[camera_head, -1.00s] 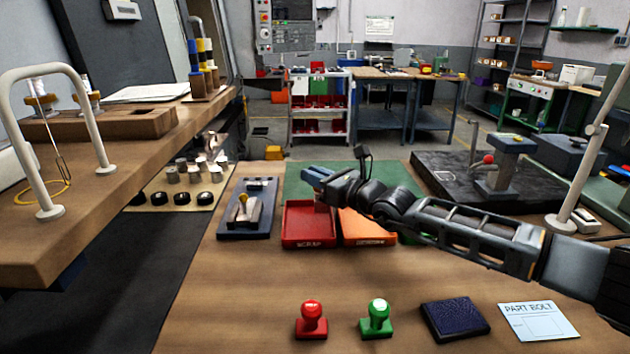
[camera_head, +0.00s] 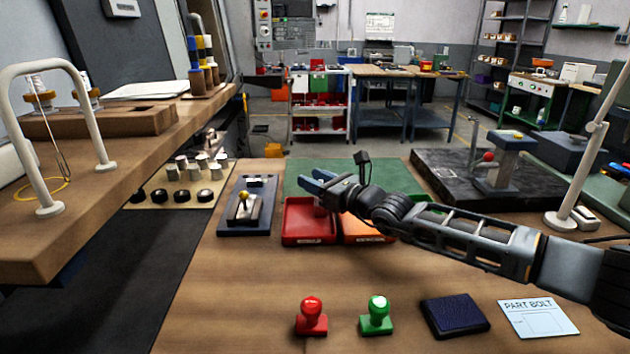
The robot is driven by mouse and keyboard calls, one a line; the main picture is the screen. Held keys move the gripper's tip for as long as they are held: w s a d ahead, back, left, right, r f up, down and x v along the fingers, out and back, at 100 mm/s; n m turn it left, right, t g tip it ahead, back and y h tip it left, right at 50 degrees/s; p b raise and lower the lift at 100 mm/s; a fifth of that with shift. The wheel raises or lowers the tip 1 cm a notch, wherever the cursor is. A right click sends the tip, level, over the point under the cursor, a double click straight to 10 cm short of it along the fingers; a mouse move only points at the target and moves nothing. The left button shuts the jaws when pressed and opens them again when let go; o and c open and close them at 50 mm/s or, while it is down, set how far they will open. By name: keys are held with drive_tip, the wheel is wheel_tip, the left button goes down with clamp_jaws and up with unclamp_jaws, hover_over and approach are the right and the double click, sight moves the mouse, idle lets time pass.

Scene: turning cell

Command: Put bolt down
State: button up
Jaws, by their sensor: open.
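My gripper (camera_head: 314,181) is open over the back edge of the red tray (camera_head: 309,241), close to the green mat (camera_head: 296,180). No bolt can be made out between its fingers. I cannot tell whether a bolt lies in the red tray or behind my gripper, as the arm and fingers cover part of that area. A dark blue fixture plate (camera_head: 236,228) stands left of the red tray and carries a grey block with a small brass-coloured knob (camera_head: 243,196).
An orange tray (camera_head: 362,238) is partly under my arm. A red stamp (camera_head: 311,318), a green stamp (camera_head: 377,318), a dark blue pad (camera_head: 455,314) and a card reading "PART BOLT" (camera_head: 538,317) lie at the front. A black slab (camera_head: 450,170) stands right. The front-left tabletop is clear.

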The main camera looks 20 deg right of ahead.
drive_tip(key=shift+r, duration=0.15)
drive_tip(key=shift+s+d, duration=0.1)
drive_tip(key=b+v, duration=0.1)
drive_tip(key=v, duration=1)
drive_tip(key=shift+s+d, duration=0.1)
drive_tip(key=shift+s, duration=0.25)
